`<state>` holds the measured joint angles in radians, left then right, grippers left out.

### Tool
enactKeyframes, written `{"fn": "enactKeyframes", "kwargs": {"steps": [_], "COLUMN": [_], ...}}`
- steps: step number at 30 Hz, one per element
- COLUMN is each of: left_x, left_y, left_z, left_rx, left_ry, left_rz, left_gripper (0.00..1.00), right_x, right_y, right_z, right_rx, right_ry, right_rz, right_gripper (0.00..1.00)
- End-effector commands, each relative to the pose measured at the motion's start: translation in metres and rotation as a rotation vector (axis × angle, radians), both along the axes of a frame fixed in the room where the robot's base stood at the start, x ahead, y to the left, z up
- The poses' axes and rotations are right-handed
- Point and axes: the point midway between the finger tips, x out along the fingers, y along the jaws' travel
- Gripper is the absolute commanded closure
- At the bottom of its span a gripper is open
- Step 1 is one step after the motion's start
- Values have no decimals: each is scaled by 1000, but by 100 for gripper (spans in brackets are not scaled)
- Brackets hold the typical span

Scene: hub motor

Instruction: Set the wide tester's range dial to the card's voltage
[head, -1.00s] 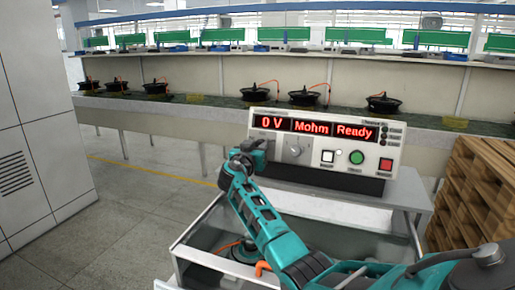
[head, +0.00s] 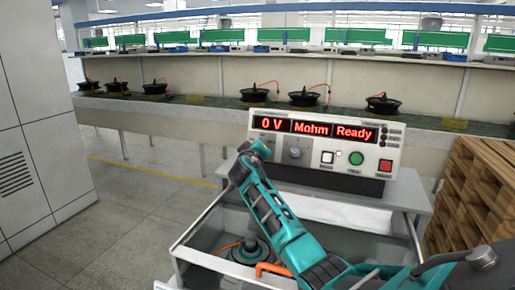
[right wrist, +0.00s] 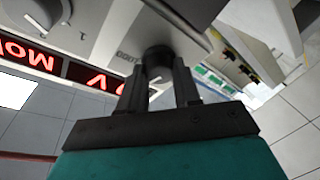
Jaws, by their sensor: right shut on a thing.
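The wide tester (head: 345,172) stands on a bench and its red display reads "0 V", "Mohm" and "Ready". My right gripper (head: 258,148) is at the left end of its front panel. In the right wrist view my right gripper (right wrist: 158,85) is shut on a dark round knob (right wrist: 157,57), which is the tester's left dial. The knob's pointer is hidden. A second dial (head: 295,150) is to the right of it and also shows in the right wrist view (right wrist: 45,10). I cannot make out any card with a voltage. My left gripper is not in view.
A grey bin (head: 185,262) below the arm holds a hub motor (head: 250,252) with an orange cable. Buttons (head: 356,158) are on the tester's right half. Wooden pallets (head: 480,190) stand at right. Several motors (head: 303,97) sit on the rear bench.

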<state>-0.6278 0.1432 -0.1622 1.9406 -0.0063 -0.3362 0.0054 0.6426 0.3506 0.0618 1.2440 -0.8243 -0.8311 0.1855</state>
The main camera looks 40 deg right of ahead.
Motion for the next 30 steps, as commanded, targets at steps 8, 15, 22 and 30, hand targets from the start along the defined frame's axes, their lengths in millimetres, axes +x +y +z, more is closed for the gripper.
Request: {"fn": "enactKeyframes", "kwargs": {"steps": [8, 15, 22, 30], "left_x": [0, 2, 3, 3], "left_y": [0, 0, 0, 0], "left_z": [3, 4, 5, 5], "left_rx": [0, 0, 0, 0], "left_ry": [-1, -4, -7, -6], "left_rz": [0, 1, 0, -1], "left_gripper": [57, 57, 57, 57], "right_x": [0, 0, 0, 0], "right_y": [-3, -3, -4, -4], "right_z": [7, 8, 9, 9], "right_rx": [-126, -227, -325, -438], "right_ry": [218, 415, 603, 820], "right_rz": [62, 115, 165, 224], "right_gripper": [98, 98, 98, 98]}}
